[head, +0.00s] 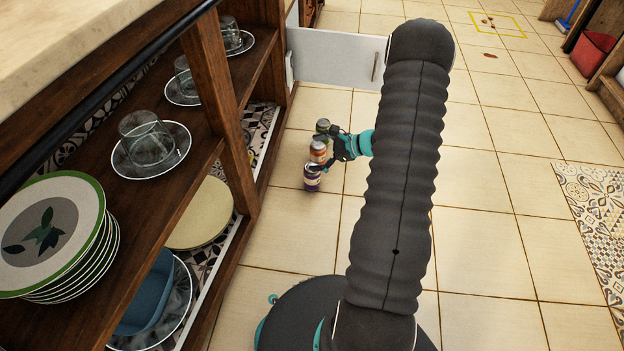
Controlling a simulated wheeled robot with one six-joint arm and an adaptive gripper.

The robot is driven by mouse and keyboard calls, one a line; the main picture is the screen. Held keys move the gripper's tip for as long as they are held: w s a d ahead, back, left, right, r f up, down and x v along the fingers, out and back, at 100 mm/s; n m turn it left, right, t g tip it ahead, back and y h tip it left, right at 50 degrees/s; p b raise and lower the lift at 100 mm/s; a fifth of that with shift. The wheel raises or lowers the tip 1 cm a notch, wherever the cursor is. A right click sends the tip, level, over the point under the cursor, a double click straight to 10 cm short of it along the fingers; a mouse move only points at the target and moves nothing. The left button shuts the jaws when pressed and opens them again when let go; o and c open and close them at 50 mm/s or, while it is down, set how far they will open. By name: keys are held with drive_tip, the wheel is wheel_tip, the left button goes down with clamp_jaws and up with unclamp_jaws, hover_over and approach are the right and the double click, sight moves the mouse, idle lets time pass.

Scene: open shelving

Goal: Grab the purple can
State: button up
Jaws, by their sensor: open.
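The purple can (312,180) stands upright on the tiled floor, the nearest in a short row of cans. An orange and white can (318,152) is just behind it, and a green can (323,127) is behind that one. My gripper (324,150) is open and reaches in from the right at the row. Its fingers appear spread beside the cans, one near the top of the purple can and one near the green can. I cannot tell whether either finger touches a can.
Wooden shelving (222,120) on the left holds a stack of plates (50,235), glasses on saucers (146,140) and a blue dish (145,295). A white door (335,55) stands open behind the cans. The floor on the right is mostly clear.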

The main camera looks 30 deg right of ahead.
sight(319, 180)
drive_tip(key=s+d+f+m+t+h, duration=0.1)
drive_tip(key=d+f+m, duration=0.2)
drive_tip(key=f, duration=0.3)
drive_tip(key=d+f+m+t+h+b, duration=0.1)
drive_tip(key=d+f+m+t, duration=0.15)
drive_tip(key=f, duration=0.35)
drive_tip(key=s+d+f+m+t+h, duration=0.1)
drive_tip(key=d+f+m, duration=0.25)
drive_tip(key=f, duration=0.35)
drive_tip(key=shift+n+g, duration=0.35)
drive_tip(key=shift+n, duration=0.15)
drive_tip(key=b+x, duration=0.1)
drive_tip(key=x, duration=0.7)
drive_tip(key=shift+r, duration=0.15)
drive_tip(key=b+x, duration=0.1)
drive_tip(key=x, duration=0.3)
drive_tip(key=shift+a, duration=0.3)
drive_tip(key=shift+w+a+f, duration=0.15)
drive_tip(key=shift+w+f, duration=0.05)
drive_tip(key=shift+w, duration=0.25)
drive_tip(key=c, duration=1.6)
drive_tip(key=shift+r, duration=0.1)
